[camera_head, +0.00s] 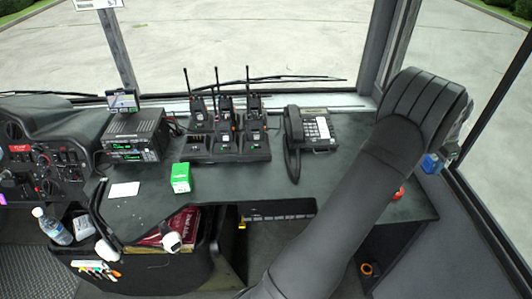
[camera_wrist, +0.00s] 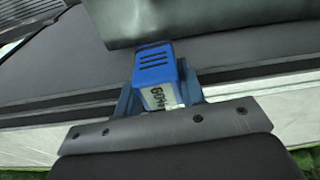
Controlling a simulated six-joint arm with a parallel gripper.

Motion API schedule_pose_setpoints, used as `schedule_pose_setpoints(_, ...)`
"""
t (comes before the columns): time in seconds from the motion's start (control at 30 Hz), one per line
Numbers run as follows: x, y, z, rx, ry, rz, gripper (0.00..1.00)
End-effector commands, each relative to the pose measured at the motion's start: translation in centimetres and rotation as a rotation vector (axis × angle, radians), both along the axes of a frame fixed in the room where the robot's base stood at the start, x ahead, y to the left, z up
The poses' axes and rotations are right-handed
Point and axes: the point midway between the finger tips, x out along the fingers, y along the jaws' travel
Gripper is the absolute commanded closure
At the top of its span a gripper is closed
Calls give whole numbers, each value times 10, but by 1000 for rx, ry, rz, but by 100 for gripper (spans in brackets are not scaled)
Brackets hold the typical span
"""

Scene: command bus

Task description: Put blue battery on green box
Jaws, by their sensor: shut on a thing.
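The blue battery (camera_wrist: 153,72) is in the wrist view, a blue block with dark slots on one face and a white label on another. My gripper (camera_wrist: 158,90) is shut on it, with a blue-grey finger on each side. In the head view the battery (camera_head: 431,163) shows at the far right, below the end of my arm and by the right edge of the desk. The fingers are mostly hidden there. The green box (camera_head: 181,178) stands on the desk left of centre, far to the left of my gripper, with its pale green top clear.
Several handheld radios stand in a charger (camera_head: 226,152) behind the green box, with a desk phone (camera_head: 315,137) to their right. A radio unit (camera_head: 137,140) and a white card (camera_head: 124,189) are on the left. Bare desk (camera_head: 245,182) lies right of the box. A red item (camera_head: 398,193) is near my arm.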

Motion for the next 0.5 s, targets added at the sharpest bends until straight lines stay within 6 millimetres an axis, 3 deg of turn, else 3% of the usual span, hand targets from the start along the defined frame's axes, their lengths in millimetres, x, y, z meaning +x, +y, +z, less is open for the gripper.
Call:
schedule_pose_setpoints(0.17, 27, 30, 5, -1, -2, 70, 91)
schedule_pose_setpoints(0.27, 55, 66, 11, -1, -2, 150, 91)
schedule_pose_setpoints(0.5, 118, 179, 25, 0, -2, 388, 91)
